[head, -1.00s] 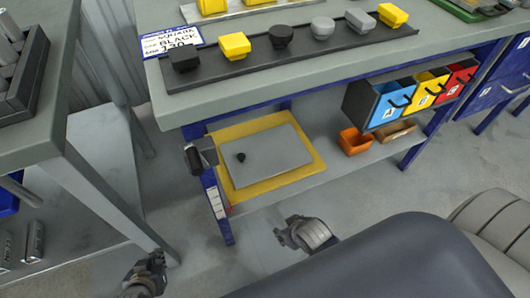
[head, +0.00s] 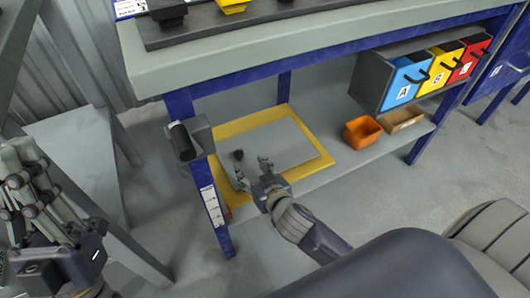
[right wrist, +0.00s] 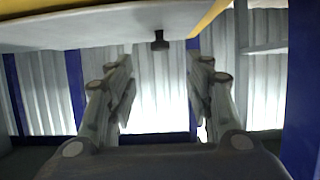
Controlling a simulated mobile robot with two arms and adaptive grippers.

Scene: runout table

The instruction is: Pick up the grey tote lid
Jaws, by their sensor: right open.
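The grey tote lid (head: 285,145) is a flat grey panel lying on a yellow board or tray (head: 232,129) on the lower shelf under the bench. A small black knob (head: 238,154) stands on the lid near its left end. My right gripper (head: 253,170) is open and empty, over the near left part of the lid, just right of and nearer than the knob. In the right wrist view the knob (right wrist: 160,40) shows beyond and between the spread fingers, apart from them. My left gripper (head: 28,185) is at the left edge, away from the lid; its finger opening is unclear.
A blue bench leg (head: 212,205) with a dark grey holder (head: 189,140) stands close left of the lid. The bench top (head: 300,55) overhangs the shelf. An orange bin (head: 361,132) sits right of the lid, below blue, yellow and red bins (head: 405,85).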

